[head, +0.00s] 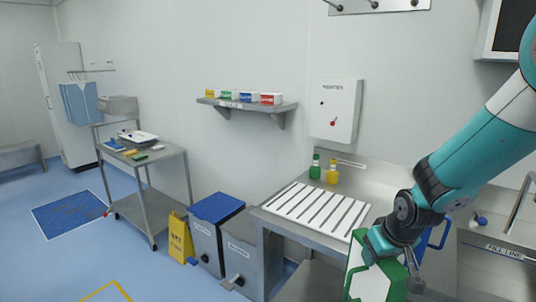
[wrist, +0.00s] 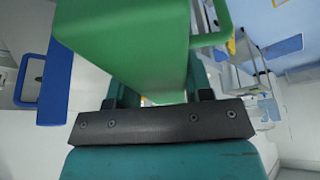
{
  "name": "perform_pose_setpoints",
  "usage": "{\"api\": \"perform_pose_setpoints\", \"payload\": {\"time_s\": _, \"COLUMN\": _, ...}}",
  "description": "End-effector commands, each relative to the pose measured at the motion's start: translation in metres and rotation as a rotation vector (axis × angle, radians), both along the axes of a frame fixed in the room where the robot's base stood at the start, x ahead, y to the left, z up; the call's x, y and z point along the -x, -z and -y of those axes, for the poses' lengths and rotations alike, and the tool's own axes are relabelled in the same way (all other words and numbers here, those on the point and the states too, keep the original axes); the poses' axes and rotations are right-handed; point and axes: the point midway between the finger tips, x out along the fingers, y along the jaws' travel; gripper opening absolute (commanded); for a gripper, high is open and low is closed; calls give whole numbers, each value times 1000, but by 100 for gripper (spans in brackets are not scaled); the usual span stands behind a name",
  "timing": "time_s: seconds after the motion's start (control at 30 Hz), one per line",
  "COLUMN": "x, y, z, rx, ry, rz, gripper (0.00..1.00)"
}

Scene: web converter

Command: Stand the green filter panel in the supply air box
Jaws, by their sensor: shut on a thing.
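The green filter panel (head: 356,262) has a green frame, a pale face and a green loop handle; it is at the lower right of the head view. My gripper (head: 385,246) is shut on its upper part and holds it upright or slightly tilted, in front of the counter. In the wrist view the green panel (wrist: 130,50) fills the upper middle, between the fingers of my gripper (wrist: 150,100). Its lower end is cut off in the head view. I cannot make out a supply air box in either view.
A blue panel with a loop handle (head: 439,236) is behind my gripper. A steel counter (head: 275,228) bears a white slotted rack (head: 318,208), a green bottle (head: 315,170) and a yellow bottle (head: 332,174). Bins (head: 217,208), a yellow sign (head: 180,238) and a cart (head: 165,155) stand left.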

Motion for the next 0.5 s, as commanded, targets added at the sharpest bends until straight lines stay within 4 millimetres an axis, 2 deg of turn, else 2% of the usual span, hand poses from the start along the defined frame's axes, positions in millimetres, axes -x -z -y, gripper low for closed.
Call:
{"api": "perform_pose_setpoints", "payload": {"time_s": 0.03, "x": 9, "y": 26, "z": 9, "rx": 2, "ry": 52, "rz": -11, "gripper": 2}}
{"api": "perform_pose_setpoints", "payload": {"time_s": 0.13, "x": 22, "y": 58, "z": 24, "rx": 1, "ry": 133, "rz": -7, "gripper": 2}}
{"api": "perform_pose_setpoints", "payload": {"time_s": 0.3, "x": 39, "y": 89, "z": 39, "rx": 0, "ry": 209, "rz": -1, "gripper": 2}}
{"api": "perform_pose_setpoints", "payload": {"time_s": 0.37, "x": 45, "y": 97, "z": 42, "rx": -1, "ry": 221, "rz": -1, "gripper": 2}}
{"api": "perform_pose_setpoints", "payload": {"time_s": 0.5, "x": 66, "y": 126, "z": 44, "rx": 0, "ry": 231, "rz": -5, "gripper": 2}}
